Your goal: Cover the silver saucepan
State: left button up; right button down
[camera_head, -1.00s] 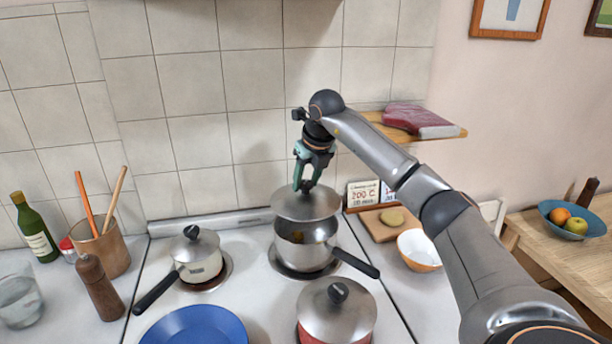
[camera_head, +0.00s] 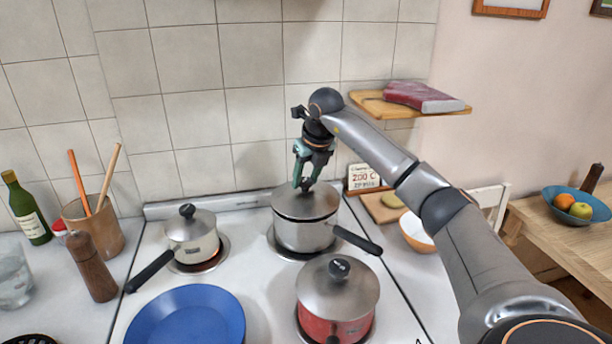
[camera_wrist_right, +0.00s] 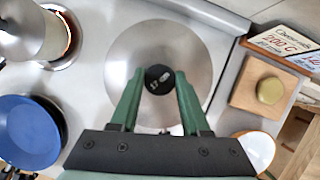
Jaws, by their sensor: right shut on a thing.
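The silver saucepan (camera_head: 303,236) stands on the back right burner, its dark handle (camera_head: 357,240) pointing to the lower right. A round steel lid (camera_head: 305,203) lies level over its rim, with no gap that I can see. My right gripper (camera_head: 304,186) is above the lid, pointing down, and is shut on the lid's black knob. In the right wrist view the green fingers (camera_wrist_right: 157,98) flank the dark knob (camera_wrist_right: 158,79) at the middle of the lid (camera_wrist_right: 140,45). My left gripper is out of view.
A lidded red pot (camera_head: 338,300) stands in front, and a lidded cream saucepan (camera_head: 192,238) at the left. A blue plate (camera_head: 190,318) lies at front left. A cutting board (camera_head: 382,208) and a white bowl (camera_head: 415,232) are to the right.

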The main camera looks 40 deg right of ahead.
jog(key=shift+p, duration=0.6)
dwell(1.1)
jog(key=shift+f, duration=0.55)
dwell(1.1)
grip_release()
dwell(0.7)
